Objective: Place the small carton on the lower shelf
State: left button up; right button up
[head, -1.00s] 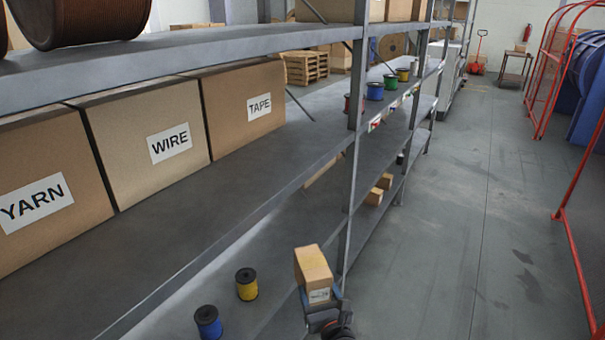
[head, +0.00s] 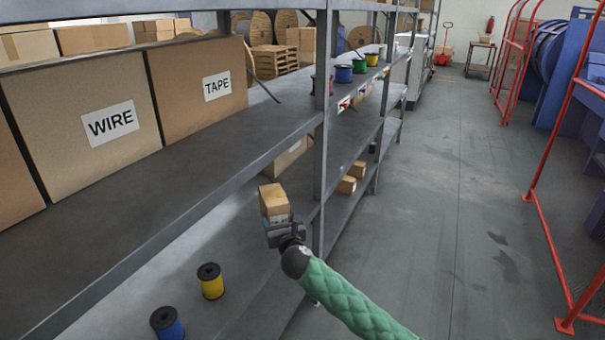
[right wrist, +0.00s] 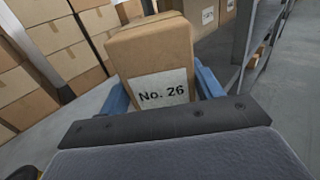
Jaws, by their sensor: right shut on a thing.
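The small carton (head: 273,200) is a brown box with a white label. In the right wrist view the carton (right wrist: 155,60) shows the label "No. 26" between two blue fingers. The lower shelf (head: 245,255) lies below the shelf with the big boxes. Whether the carton touches this shelf cannot be told. My left gripper is not in view.
A yellow spool (head: 211,281) and a blue spool (head: 167,323) stand on the lower shelf to the left of the carton. Large boxes marked WIRE (head: 85,112) and TAPE (head: 196,88) fill the shelf above.

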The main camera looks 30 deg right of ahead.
jog(key=w+f, duration=0.2)
jog(key=w, duration=0.1)
jog(key=w+a+f, duration=0.1)
jog(key=w+f, duration=0.1)
jog(key=w, duration=0.2)
jog(key=w+f, duration=0.2)
jog(key=w, duration=0.1)
jog(key=shift+w+a+f, duration=0.2)
jog(key=shift+w+f, duration=0.05)
jog(key=shift+w, duration=0.15)
jog(key=shift+f, duration=2)
jog(key=shift+f, duration=0.1)
jog(key=o, duration=1.3)
